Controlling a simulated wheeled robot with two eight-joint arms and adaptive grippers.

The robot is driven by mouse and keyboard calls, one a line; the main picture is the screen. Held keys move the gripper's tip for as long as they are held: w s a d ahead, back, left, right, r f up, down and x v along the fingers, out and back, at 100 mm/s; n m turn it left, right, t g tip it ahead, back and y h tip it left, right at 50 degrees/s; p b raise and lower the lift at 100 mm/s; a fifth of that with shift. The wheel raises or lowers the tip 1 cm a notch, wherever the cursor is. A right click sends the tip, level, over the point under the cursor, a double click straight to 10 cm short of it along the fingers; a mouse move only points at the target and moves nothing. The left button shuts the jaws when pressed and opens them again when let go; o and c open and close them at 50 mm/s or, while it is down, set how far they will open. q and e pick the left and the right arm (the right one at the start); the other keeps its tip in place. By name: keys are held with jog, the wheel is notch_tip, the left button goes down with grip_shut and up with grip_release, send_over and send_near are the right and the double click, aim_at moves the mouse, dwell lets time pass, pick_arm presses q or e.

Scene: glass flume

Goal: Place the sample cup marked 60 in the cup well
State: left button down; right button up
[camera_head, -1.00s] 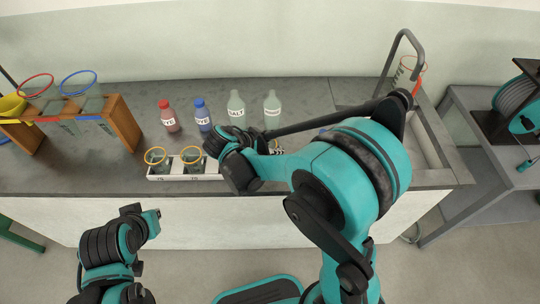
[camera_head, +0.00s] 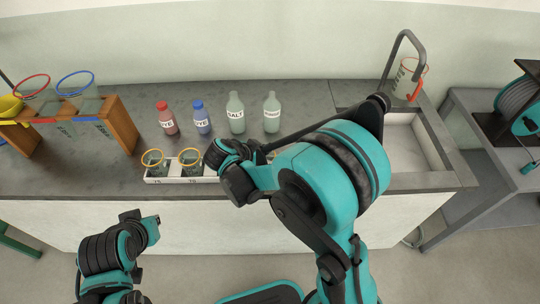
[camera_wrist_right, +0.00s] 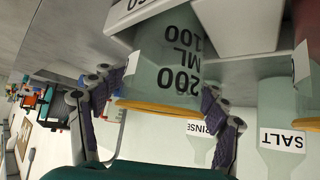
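In the right wrist view, a clear cup with a yellow rim (camera_wrist_right: 165,65) and a "200 ML 100" scale stands between the fingers of my right gripper (camera_wrist_right: 165,100). The fingers lie close on both sides of it; contact is unclear. The white cup tray (camera_wrist_right: 240,25) is beside its base, with a partly cut-off label that may read 60. In the head view, my right gripper (camera_head: 232,172) covers the right part of the tray (camera_head: 163,180); two yellow-rimmed cups (camera_head: 153,163) (camera_head: 190,161) show left of it. I cannot make out the cup well. My left gripper (camera_head: 140,220) hangs before the bench, its fingers unclear.
Red-capped (camera_head: 167,118) and blue-capped (camera_head: 202,118) bottles, a SALT bottle (camera_head: 236,115) and a RINSE bottle (camera_head: 272,113) stand behind the tray. A wooden rack (camera_head: 122,125) with funnels is at left. A sink (camera_head: 410,150) with a tap and an orange-red-trimmed beaker (camera_head: 408,80) is at right.

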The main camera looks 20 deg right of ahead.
jog(key=shift+r+p, duration=0.25)
jog(key=shift+p, duration=0.05)
jog(key=p+v, duration=0.3)
jog(key=v, duration=0.9)
jog(key=s+d+r+n+t+y, duration=0.2)
jog(key=s+d+n+y, duration=0.6)
jog(key=s+n, duration=0.4)
jog(key=shift+s+r+t, duration=0.35)
jog(key=shift+r+t, duration=0.05)
jog(key=shift+r, duration=0.5)
jog(key=shift+f, duration=0.1)
